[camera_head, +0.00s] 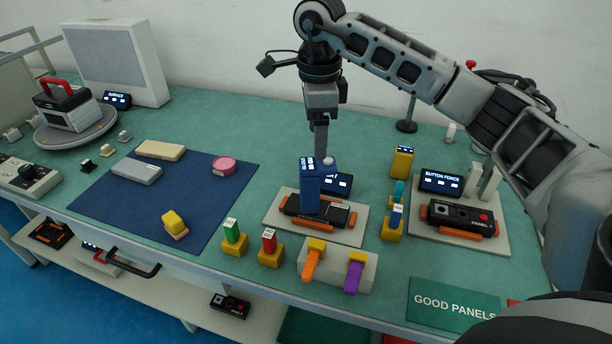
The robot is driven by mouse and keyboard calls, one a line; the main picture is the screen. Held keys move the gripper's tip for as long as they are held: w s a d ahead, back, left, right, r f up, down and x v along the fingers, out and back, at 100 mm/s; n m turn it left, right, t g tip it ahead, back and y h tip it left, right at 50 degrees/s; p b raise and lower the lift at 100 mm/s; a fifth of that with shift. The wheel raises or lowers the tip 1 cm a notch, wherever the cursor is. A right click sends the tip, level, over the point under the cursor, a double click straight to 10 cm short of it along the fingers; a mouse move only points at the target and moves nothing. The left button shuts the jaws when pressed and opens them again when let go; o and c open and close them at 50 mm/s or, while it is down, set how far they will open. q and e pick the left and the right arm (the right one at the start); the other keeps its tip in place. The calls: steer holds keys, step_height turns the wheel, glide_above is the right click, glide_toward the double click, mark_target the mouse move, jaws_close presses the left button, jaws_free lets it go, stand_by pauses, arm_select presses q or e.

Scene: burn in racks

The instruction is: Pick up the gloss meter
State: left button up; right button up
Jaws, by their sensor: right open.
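A dark blue upright box with a lit face (309,188) stands on the black panel in the middle fixture (342,231). It may be the gloss meter, but its lettering is too small to read. My right gripper (321,148) comes in from the upper right and points down, just above and behind the box's top. It is open and holds nothing. Its fingers overlap in this view, and the box partly hides the area below them. My left gripper is not in view.
Right of the box stand a yellow block (401,162) and the button force fixture (472,240). Small gauges (269,250) and an orange-and-purple tool rest (340,270) stand in front. The blue mat (215,205) has bare room; a red-handled device (68,107) stands far left.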

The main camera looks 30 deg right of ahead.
mark_target(315, 163)
step_height(315, 163, down, 5)
steer(key=shift+f+p, duration=0.2)
steer(key=shift+p, duration=0.1)
steer(key=shift+a+f, duration=0.15)
steer(key=shift+f, duration=0.75)
steer(key=f, duration=0.1)
steer(key=f+p, duration=0.1)
steer(key=f, duration=0.1)
steer(key=shift+w+a+f, duration=0.2)
steer(key=shift+a+f, duration=0.1)
steer(key=shift+a, duration=0.05)
steer(key=shift+f, duration=0.6)
steer(key=c, duration=1.2)
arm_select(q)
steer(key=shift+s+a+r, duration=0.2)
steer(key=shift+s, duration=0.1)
arm_select(e)
steer(key=shift+c, duration=0.3)
steer(key=shift+w+r, duration=0.1)
steer(key=shift+r, duration=0.1)
